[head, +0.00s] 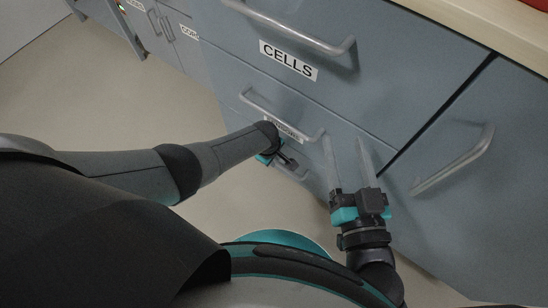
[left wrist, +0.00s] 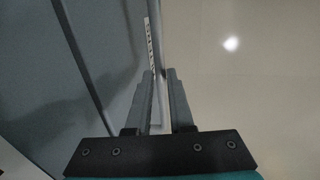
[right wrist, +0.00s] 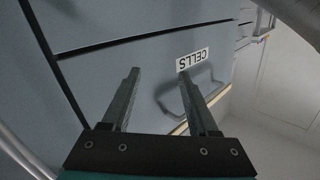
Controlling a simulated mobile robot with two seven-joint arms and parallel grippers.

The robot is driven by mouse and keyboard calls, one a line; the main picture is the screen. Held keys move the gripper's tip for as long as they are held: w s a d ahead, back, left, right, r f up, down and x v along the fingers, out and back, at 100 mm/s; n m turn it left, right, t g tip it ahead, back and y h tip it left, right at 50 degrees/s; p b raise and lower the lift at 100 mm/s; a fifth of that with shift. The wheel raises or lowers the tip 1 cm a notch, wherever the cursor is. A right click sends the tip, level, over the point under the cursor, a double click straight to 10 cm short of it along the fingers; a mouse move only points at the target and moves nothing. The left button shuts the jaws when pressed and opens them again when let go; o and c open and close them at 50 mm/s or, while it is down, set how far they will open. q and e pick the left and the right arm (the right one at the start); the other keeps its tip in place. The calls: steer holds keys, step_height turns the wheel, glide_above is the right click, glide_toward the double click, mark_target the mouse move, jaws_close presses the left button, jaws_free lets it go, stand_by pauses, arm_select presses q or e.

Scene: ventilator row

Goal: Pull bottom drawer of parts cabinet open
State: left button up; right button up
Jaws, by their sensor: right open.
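My arm partly hides the low drawer front. My right gripper (head: 348,148) is open and empty in front of the cabinet; its fingers also show in the right wrist view (right wrist: 158,82).
A wooden worktop (head: 490,28) tops the cabinet. A neighbouring front with a handle (head: 452,162) is at the right. More labelled fronts stand at the upper left. The beige floor (head: 120,95) left of the drawers is clear.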

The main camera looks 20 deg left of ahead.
arm_select(q)
jaws_close()
stand_by(1.0)
